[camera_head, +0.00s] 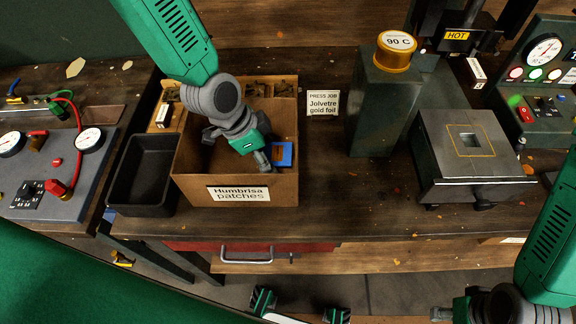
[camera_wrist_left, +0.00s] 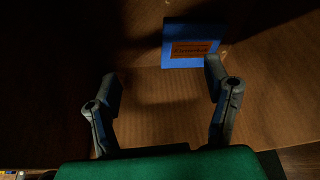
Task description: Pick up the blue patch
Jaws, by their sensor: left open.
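The blue patch (camera_head: 283,154) lies inside the cardboard box labelled Humbrisa patches (camera_head: 185,186), near its right wall. In the left wrist view the blue patch (camera_wrist_left: 191,31) is a flat blue square with an orange-brown label, beyond the right fingertip. My left gripper (camera_head: 262,161) reaches down into the box, just left of the patch. In the left wrist view my left gripper (camera_wrist_left: 162,82) is open and empty, its two fingers apart over bare cardboard. My right gripper (camera_head: 440,313) is at the lower right, partly cut off; its jaws are too unclear to judge.
A black empty tray (camera_head: 140,175) stands left of the box. Right of it are a Jolvetre gold foil sign (camera_head: 323,104), a dark green column with a gold-rimmed 90 C cap (camera_head: 396,50), and a press block (camera_head: 470,180). The bench front between box and press is clear.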

